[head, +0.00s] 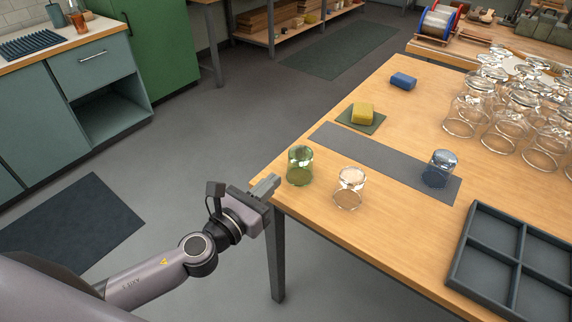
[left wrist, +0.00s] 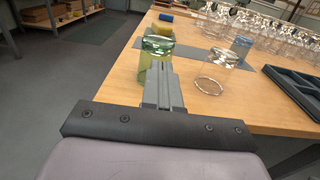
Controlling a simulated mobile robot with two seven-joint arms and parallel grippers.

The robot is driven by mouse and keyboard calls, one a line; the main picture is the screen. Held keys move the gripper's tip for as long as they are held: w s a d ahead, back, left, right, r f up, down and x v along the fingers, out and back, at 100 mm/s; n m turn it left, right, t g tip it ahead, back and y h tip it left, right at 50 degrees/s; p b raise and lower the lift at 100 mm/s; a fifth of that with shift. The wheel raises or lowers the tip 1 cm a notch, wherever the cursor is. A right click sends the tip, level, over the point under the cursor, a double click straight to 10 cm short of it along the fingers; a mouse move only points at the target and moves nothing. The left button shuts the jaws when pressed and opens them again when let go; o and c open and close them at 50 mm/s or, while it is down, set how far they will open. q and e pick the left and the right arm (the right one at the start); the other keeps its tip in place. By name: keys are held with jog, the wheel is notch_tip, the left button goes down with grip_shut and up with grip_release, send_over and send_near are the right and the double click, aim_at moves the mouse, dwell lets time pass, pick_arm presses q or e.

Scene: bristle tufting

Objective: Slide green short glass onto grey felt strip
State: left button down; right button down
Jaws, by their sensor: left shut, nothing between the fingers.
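The green short glass (head: 300,166) stands near the left edge of the wooden table, just off the near side of the grey felt strip (head: 372,161). My left gripper (head: 272,183) is shut and empty at the table edge, to the left of the glass and close to it. In the left wrist view the shut fingers (left wrist: 161,84) point at the green glass (left wrist: 155,62) and overlap its lower part; I cannot tell whether they touch it. The felt strip shows behind it in the left wrist view (left wrist: 205,56). My right gripper is not in view.
A clear glass (head: 349,188) stands to the right of the green one. A blue glass (head: 439,169) stands on the strip's right end. A yellow sponge (head: 362,113) sits on a green pad behind the strip. A dark divided tray (head: 459,262) and several clear glasses (head: 470,108) occupy the right.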

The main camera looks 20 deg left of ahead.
aim_at(294, 160)
pick_arm(q)
jog(key=shift+x, duration=3.05)
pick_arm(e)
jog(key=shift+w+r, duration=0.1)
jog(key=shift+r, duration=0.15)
